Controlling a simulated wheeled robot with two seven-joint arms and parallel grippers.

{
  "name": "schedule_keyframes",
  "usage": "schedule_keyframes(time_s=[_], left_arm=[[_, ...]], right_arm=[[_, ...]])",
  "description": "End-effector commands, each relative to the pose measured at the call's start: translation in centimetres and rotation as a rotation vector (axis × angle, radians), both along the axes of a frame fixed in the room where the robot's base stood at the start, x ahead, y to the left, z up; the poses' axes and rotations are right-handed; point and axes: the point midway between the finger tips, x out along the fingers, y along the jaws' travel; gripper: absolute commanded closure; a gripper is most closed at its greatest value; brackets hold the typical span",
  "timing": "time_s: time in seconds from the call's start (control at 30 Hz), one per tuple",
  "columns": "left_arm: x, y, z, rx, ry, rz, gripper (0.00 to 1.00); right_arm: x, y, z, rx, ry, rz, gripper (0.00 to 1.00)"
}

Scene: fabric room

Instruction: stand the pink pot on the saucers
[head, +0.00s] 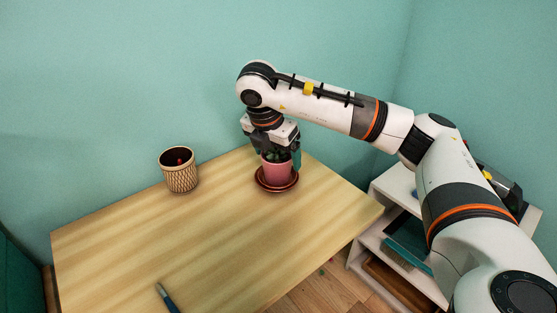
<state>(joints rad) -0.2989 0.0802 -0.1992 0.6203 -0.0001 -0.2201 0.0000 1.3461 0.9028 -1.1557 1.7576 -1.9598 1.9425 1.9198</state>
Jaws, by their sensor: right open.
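The pink pot (277,174) holds a small green plant and stands upright on the dark red saucers (262,185) at the back right of the wooden table. How many saucers are stacked cannot be told. My right gripper (279,152) points down over the pot, with its open fingers at the pot's rim and around the plant. The gripper hides part of the plant and the pot's top. My left gripper is out of view.
A woven patterned pot (181,178) with something red inside stands at the back left of the table (220,240). A blue-handled tool (166,298) lies at the front edge. A white shelf (372,235) stands right of the table. The table's middle is clear.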

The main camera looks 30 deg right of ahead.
Motion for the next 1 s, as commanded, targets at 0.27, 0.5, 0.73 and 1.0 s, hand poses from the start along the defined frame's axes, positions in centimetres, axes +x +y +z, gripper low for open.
schedule_keyframes(time_s=[0.27, 0.5, 0.73, 1.0], left_arm=[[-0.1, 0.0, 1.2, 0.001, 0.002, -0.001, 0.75], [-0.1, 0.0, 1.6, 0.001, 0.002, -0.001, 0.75], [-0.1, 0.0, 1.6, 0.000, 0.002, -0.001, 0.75], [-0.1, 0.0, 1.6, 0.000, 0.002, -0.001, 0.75]], right_arm=[[-0.6, 1.7, 6.3, -0.001, -0.005, 0.002, 0.12], [-0.9, 2.4, 8.4, 0.000, -0.002, 0.002, 0.12], [-1.0, 2.5, 8.5, 0.000, 0.001, 0.002, 0.12], [-1.0, 2.5, 8.5, 0.000, 0.001, 0.002, 0.12]])
